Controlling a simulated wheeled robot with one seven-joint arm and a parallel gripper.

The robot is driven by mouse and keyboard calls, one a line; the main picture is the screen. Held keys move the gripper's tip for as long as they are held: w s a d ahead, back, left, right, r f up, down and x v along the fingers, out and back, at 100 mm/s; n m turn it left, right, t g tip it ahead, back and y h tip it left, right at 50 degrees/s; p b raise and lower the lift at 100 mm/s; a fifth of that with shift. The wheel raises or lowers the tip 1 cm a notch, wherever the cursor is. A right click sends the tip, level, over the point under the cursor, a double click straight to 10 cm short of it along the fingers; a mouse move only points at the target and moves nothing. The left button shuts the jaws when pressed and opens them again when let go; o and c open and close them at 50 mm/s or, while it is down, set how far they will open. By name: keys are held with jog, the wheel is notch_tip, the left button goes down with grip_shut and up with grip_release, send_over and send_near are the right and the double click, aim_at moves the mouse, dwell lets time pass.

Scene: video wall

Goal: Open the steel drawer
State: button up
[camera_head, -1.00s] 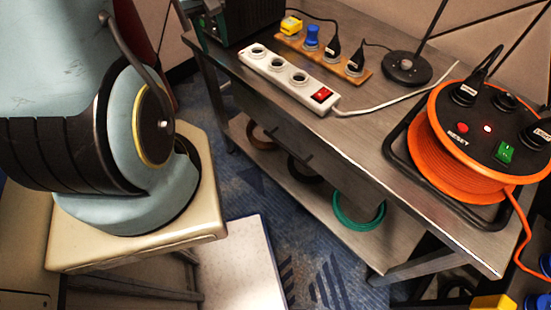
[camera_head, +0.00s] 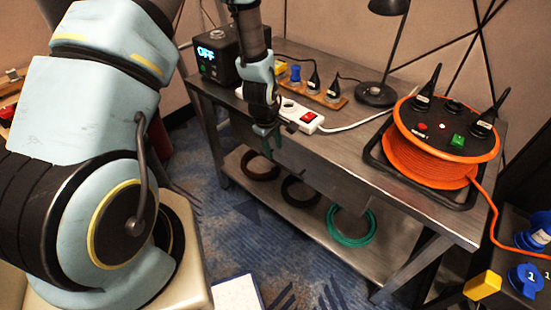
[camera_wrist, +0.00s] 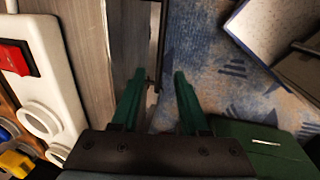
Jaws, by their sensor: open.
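The steel drawer (camera_head: 318,177) is under the top of the metal workbench, its grey front facing the open floor. It looks shut, though my arm hides part of the front. My gripper (camera_head: 271,148) hangs down just in front of the bench edge, near the left part of the drawer front. In the wrist view, the two green fingers of my gripper (camera_wrist: 160,75) are apart. A thin dark piece, perhaps the drawer handle (camera_wrist: 151,86), shows between them near the left finger. I cannot tell whether they touch.
The bench top holds a white power strip (camera_head: 310,121), a plug board (camera_head: 335,101), a lamp (camera_head: 376,95), a black box with a lit display (camera_head: 207,55) and an orange cable reel (camera_head: 440,160). A lower shelf holds several cable coils (camera_head: 351,224). Blue carpet (camera_head: 235,235) lies in front.

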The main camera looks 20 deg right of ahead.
jog(key=shift+w+d+f+p, duration=0.1)
jog(key=shift+d+f+p, duration=0.1)
jog(key=shift+f, duration=0.85)
jog(key=shift+w+d+f+p, duration=0.15)
jog(key=shift+f+p, duration=0.1)
jog(key=shift+f, duration=0.85)
jog(key=shift+w+d+f+p, duration=0.1)
jog(key=shift+d+f+p, duration=0.1)
jog(key=shift+f, duration=0.85)
grip_shut()
